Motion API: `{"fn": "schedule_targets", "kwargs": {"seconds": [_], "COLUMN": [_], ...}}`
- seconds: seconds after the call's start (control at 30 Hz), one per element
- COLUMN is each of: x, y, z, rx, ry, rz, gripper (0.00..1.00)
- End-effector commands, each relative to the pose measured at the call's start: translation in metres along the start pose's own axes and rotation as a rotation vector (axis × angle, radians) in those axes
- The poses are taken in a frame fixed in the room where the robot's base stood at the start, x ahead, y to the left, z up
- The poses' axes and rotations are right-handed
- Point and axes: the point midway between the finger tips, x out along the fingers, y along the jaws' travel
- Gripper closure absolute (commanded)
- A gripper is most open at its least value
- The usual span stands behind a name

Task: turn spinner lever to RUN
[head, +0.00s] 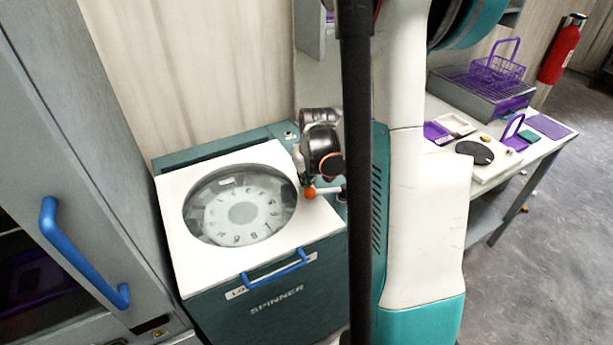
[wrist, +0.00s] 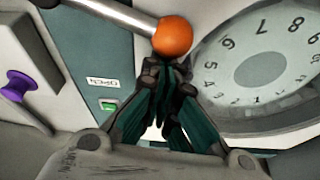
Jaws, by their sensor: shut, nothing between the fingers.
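The spinner (head: 268,312) is a teal cabinet with a white lid (head: 185,248) and a round window over a numbered rotor (head: 243,213). Its lever is a silver rod (wrist: 105,14) with an orange ball (head: 310,193), at the lid's right side in the head view. The ball also shows in the wrist view (wrist: 173,36). My gripper (wrist: 166,72) is shut and empty, its fingertips right at the ball. I cannot tell whether they touch it. In the head view my gripper (head: 306,180) is partly hidden, and the lever's base is partly covered by a dark post.
A blue handle (head: 275,267) is on the spinner's front. A grey cabinet with a blue handle (head: 78,255) stands left. In the wrist view, an OPEN label (wrist: 103,81), green button (wrist: 108,105) and purple knob (wrist: 17,86) show. A bench with purple basket (head: 497,68) stands right.

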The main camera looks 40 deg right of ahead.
Motion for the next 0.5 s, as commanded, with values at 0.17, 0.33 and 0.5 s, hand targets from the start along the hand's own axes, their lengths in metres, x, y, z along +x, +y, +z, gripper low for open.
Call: {"fn": "schedule_targets", "kwargs": {"seconds": [0.17,0.33,0.5], "x": [-0.004,-0.007,-0.01], "y": [-0.006,-0.011,-0.013], "z": [0.014,0.025,0.033], "rx": [-0.119,-0.22,-0.219], "ry": [0.0,0.0,0.0], "rz": [-0.038,-0.07,-0.07], "gripper": [1.0,1.0,1.0]}}
